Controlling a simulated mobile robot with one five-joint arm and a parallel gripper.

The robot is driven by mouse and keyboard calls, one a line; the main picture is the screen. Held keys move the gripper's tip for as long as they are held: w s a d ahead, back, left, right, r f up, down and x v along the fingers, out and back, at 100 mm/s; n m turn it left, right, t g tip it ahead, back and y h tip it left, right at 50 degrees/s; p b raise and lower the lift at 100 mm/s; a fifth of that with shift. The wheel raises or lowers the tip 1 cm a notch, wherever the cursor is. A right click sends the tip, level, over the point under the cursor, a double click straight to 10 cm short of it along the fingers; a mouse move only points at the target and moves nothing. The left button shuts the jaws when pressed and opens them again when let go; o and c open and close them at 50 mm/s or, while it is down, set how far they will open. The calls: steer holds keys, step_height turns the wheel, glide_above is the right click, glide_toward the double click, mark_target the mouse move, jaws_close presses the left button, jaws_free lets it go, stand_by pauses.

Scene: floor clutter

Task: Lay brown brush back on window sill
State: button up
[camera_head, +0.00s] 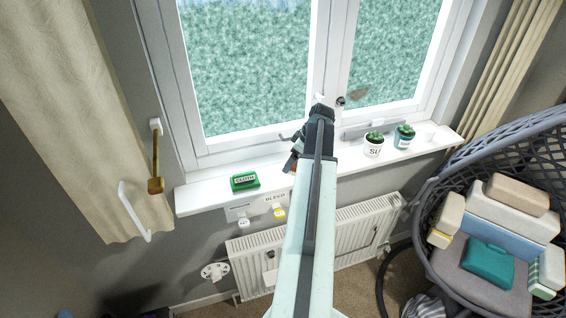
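The white window sill (205,196) runs below the window, with a bare stretch between a green box and my arm. My pale arm reaches up the middle of the view to the sill. My dark gripper (304,146) is at its far end, over the sill; its fingers are mostly hidden by the wrist, and I cannot tell if they are open or shut. A small brown piece (290,162) shows at the left side of my gripper, over the sill. It may be part of the brown brush; whether it is held or resting is not clear.
The green box marked CLOTH (245,181) lies on the sill's left part. Two potted plants (373,145) (404,136) stand on its right part. A radiator (345,236) is below. A hanging chair with cushions (490,215) stands at the right.

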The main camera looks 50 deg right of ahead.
steer(key=shift+w, duration=0.15)
steer(key=f+b, duration=0.2)
steer(key=w+d+f+b, duration=0.1)
steer(key=shift+f+b, duration=0.3)
steer(key=shift+f, duration=0.05)
steer(key=shift+s+f, duration=0.15)
steer(key=shift+r, duration=0.2)
steer(key=shift+w+a, duration=0.2)
steer(key=shift+w, duration=0.05)
steer(key=shift+f, duration=0.2)
steer(key=o, duration=0.9)
steer(key=shift+r, duration=0.1)
steer(key=shift+s, duration=0.1)
steer(key=shift+r, duration=0.15)
